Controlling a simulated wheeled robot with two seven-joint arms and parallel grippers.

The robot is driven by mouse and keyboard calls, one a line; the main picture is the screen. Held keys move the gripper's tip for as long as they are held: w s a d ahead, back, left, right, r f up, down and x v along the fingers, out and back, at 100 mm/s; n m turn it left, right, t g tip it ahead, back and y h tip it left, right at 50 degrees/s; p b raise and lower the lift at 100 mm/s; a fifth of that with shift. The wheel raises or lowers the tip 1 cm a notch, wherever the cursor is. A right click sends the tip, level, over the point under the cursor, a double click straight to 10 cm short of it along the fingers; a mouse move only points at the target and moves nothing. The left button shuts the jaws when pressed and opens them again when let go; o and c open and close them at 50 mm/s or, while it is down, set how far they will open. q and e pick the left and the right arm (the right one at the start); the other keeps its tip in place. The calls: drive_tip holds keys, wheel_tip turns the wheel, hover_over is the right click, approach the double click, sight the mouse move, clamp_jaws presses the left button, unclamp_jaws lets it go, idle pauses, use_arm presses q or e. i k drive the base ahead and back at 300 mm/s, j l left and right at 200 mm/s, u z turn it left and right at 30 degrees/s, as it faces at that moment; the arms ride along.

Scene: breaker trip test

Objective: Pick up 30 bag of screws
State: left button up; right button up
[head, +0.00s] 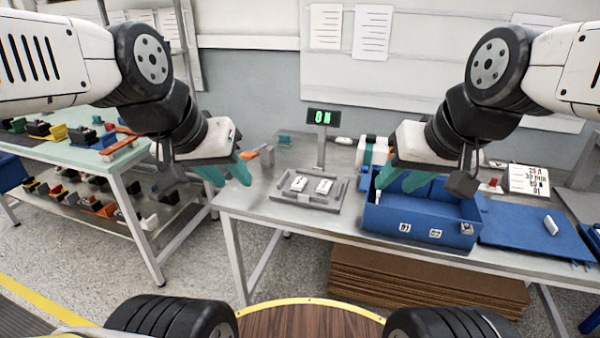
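I cannot make out a bag of screws for certain. A blue bin (415,228) with white labels on its front wall stands on the metal table, right of centre. A small white item (377,206) shows at the bin's left end, too small to identify. My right gripper (399,186) has its teal fingers apart above the bin's left part; I see nothing between them. My arm and gripper hide part of the bin's inside. My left gripper (229,181) has its teal fingers apart, in front of the table's left end, and looks empty.
A grey fixture (308,203) holding two white parts (323,187) sits left of the bin, below a green-lit display (322,117). A blue lid or mat (530,232) lies on the right. A rack with coloured parts (120,160) stands at left. Cardboard (430,278) is stacked under the table.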

sight(299, 184)
drive_tip(key=z, duration=1.3)
drive_tip(key=u, duration=1.4)
drive_tip(key=i+u, duration=0.25)
drive_tip(key=i+l+u, duration=0.15)
drive_tip(key=i+u, duration=0.15)
drive_tip(key=i, duration=0.15)
